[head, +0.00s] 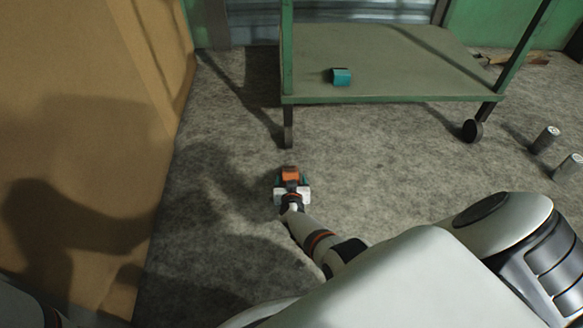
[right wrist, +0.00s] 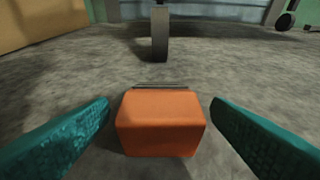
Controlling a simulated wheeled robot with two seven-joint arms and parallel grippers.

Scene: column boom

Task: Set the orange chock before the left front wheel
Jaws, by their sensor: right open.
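The orange chock (head: 291,175) stands on the grey floor, a little in front of the left front wheel (head: 288,136) of the green cart. In the right wrist view the chock (right wrist: 161,123) sits between the teal fingers of my right gripper (right wrist: 160,130), with a gap on each side. The wheel (right wrist: 160,35) shows straight behind it, with bare floor between. My right gripper (head: 291,183) is open and low at the floor around the chock. My left gripper is not in view.
The green cart (head: 390,98) carries a teal block (head: 341,77) on its lower shelf. Its right front wheel (head: 472,130) is at the right. A tan panel (head: 85,130) stands at the left. The floor under the cart is clear.

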